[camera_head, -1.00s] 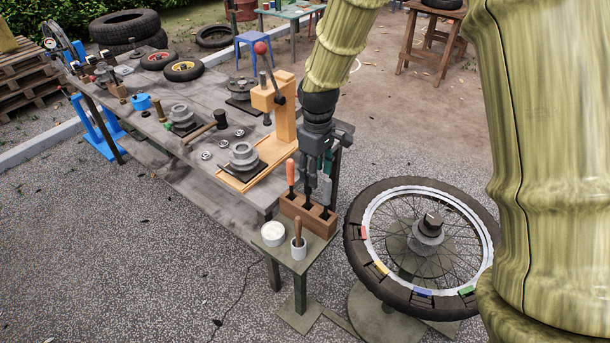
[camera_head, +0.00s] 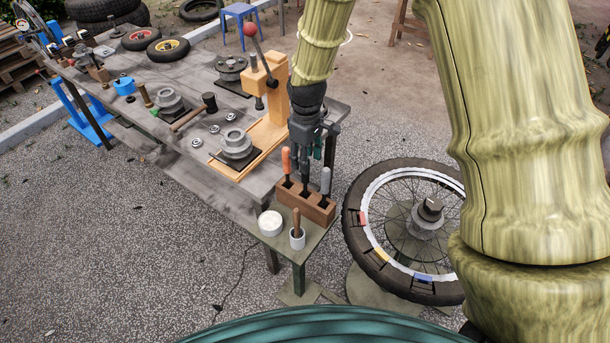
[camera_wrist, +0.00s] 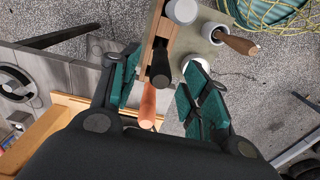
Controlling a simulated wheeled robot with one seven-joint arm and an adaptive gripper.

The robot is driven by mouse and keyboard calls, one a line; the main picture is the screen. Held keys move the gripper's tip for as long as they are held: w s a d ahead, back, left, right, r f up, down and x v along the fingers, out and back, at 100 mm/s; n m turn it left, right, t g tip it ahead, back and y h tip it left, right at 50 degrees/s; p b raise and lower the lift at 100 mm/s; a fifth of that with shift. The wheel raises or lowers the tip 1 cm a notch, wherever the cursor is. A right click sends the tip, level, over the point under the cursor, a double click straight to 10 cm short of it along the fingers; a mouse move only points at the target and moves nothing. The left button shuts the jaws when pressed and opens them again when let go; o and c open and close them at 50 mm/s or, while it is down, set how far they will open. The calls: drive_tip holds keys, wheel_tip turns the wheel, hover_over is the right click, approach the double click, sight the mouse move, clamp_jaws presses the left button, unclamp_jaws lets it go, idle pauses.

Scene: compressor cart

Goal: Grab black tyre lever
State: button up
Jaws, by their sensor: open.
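A wooden block (camera_head: 307,205) on the small stand holds three upright levers. The black tyre lever (camera_head: 305,183) is the middle one, partly hidden by my gripper in the head view. In the wrist view its black handle (camera_wrist: 161,68) stands between my two green-padded fingers. The orange-handled lever (camera_head: 286,160) and the grey-handled lever (camera_head: 325,180) stand on either side of it. My gripper (camera_head: 306,160) points down above the block. In the wrist view my gripper (camera_wrist: 163,90) is open, with gaps visible beside the black handle.
The small stand also bears a white tub (camera_head: 270,223) and a white cup (camera_head: 297,240) with a wooden handle in it. A spoked wheel (camera_head: 370,255) is close on the right. A wooden press (camera_head: 275,110) stands on the workbench (camera_head: 200,75) behind.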

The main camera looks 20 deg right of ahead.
drive_tip(key=shift+s+f, duration=0.15)
drive_tip(key=shift+f, duration=0.15)
drive_tip(key=p, duration=0.2)
hover_over(305, 186)
drive_tip(key=shift+w+d+f, duration=0.1)
drive_tip(key=shift+w+f, duration=0.05)
drive_tip(key=shift+f, duration=1)
drive_tip(key=shift+w+d+f, duration=0.1)
drive_tip(key=shift+f, duration=1.05)
clamp_jaws()
